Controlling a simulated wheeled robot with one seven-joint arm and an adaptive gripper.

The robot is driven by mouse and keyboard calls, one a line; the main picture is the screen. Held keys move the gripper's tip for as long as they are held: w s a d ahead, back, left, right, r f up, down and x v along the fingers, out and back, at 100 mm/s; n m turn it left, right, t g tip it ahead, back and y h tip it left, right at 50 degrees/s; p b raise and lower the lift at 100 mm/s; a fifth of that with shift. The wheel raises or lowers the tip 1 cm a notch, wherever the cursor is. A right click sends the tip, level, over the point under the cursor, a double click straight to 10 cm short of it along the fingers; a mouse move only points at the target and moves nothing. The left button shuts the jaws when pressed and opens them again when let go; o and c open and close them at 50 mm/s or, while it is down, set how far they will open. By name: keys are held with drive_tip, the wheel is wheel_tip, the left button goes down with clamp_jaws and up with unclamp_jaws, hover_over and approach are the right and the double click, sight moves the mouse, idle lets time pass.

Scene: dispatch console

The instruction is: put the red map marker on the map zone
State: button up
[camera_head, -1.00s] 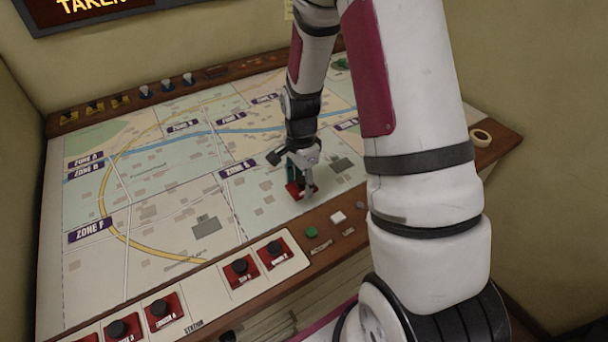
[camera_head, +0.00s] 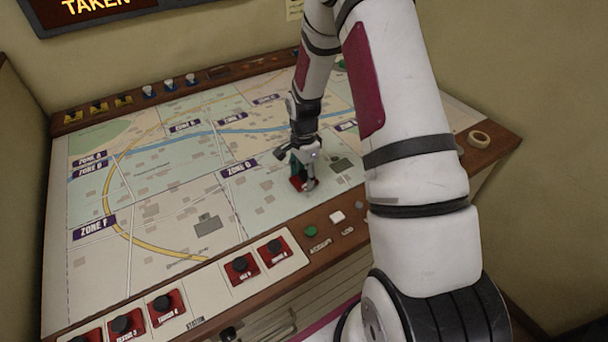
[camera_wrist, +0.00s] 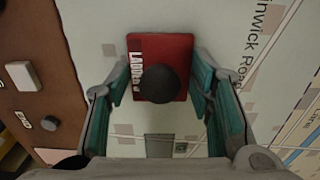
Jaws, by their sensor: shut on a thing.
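The red map marker (camera_wrist: 140,48) is a square red block with a round black knob and white lettering on one side. It sits between the two teal-padded fingers of my gripper (camera_wrist: 160,82) in the wrist view, and the gripper is shut on it. In the head view my gripper (camera_head: 304,178) points down with the marker (camera_head: 296,184) low over the right part of the map (camera_head: 150,180), right of the ZONE G label (camera_head: 238,168). I cannot tell whether the marker touches the map. My fingers partly hide it in the head view.
Several other red markers with black knobs (camera_head: 165,305) stand in a row along the front strip. Green (camera_head: 311,231) and white (camera_head: 337,216) buttons sit on the wooden front edge. A tape roll (camera_head: 479,139) lies at the right. The map's middle and left are clear.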

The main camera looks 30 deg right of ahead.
drive_tip(key=shift+f, duration=0.1)
drive_tip(key=o, duration=1.2)
drive_tip(key=shift+f, duration=0.1)
wheel_tip(320, 180, up, 12)
drive_tip(key=b, duration=0.2)
wheel_tip(320, 180, up, 8)
drive_tip(key=n+t, duration=0.1)
drive_tip(key=n, duration=0.2)
hover_over(303, 173)
drive_tip(key=s+a, duration=0.2)
drive_tip(key=a, duration=0.1)
drive_tip(key=s+a+r+n+t, duration=0.1)
drive_tip(key=s+a+r+n, duration=0.2)
drive_tip(key=s+r+n, duration=0.2)
drive_tip(key=s+a+r+n+t, duration=0.2)
drive_tip(key=s+a+r+n, duration=0.2)
drive_tip(key=s, duration=0.5)
drive_tip(key=s+a+r+n+t, duration=0.1)
drive_tip(key=s+a+r+n, duration=0.2)
drive_tip(key=s+r+n, duration=0.3)
drive_tip(key=shift+s+a, duration=0.2)
drive_tip(key=shift+s, duration=0.25)
drive_tip(key=shift+s+a, duration=0.2)
drive_tip(key=shift+s, duration=0.25)
